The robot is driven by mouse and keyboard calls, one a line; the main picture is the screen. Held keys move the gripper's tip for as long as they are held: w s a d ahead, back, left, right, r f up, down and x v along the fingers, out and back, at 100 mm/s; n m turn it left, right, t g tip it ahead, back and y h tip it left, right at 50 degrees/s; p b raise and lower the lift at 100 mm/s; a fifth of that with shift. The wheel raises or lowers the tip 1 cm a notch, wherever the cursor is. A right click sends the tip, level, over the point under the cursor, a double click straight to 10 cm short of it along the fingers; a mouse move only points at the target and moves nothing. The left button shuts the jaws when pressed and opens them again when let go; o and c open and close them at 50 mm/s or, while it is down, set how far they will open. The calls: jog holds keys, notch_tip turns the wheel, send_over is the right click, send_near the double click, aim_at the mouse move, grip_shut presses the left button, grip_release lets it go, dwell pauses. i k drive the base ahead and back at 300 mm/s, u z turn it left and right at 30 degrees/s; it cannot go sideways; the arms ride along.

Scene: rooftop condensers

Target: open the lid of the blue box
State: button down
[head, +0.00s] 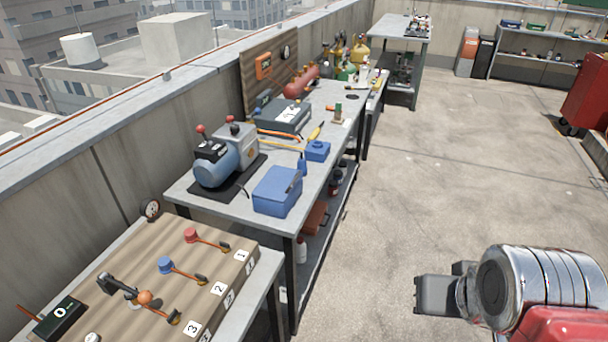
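A blue box (277,192) with a lid stands on the near end of the long grey workbench, close to its front edge. My arm shows at the lower right, over the floor, well apart from the bench. Dark grey blocky parts (440,295) at its end may be my gripper; no fingertips can be made out. Nothing of mine touches the blue box.
A blue and grey pump (216,162) on a dark mat stands left of the box. A board with coloured valves and numbered tags (170,270) lies on a nearer table. A red cabinet (588,92) stands at far right. The concrete floor (450,170) between is clear.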

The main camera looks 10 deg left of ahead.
aim_at(279, 182)
jog(key=u, duration=0.5)
jog(key=i, duration=1)
jog(key=u, duration=0.65)
